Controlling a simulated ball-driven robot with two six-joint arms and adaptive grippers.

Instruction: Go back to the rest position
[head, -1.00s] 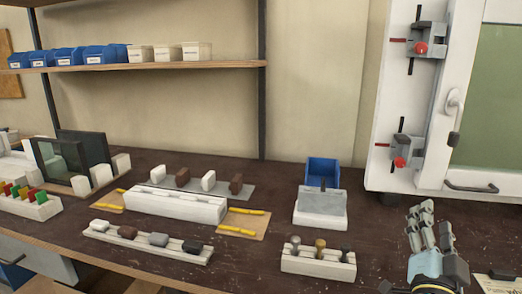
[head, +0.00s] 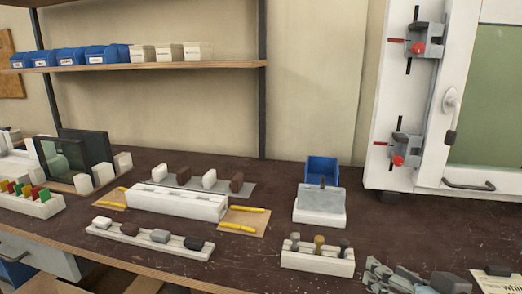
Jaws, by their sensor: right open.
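My right gripper (head: 402,276) is at the bottom right of the head view, over the front right part of the dark bench (head: 400,235). Only its grey fingers and a bit of its body show; the rest is cut off by the lower edge. It is open, with nothing seen between its fingers. It is to the right of the white block with three knobs and apart from it. My left gripper is not in view.
The white block with three knobs (head: 317,261) stands just left of the gripper. Behind it are a grey-topped white block (head: 320,206) and a blue bin (head: 322,169). A white profile fixture (head: 175,203) lies at centre left. A white-framed window panel (head: 425,180) stands back right.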

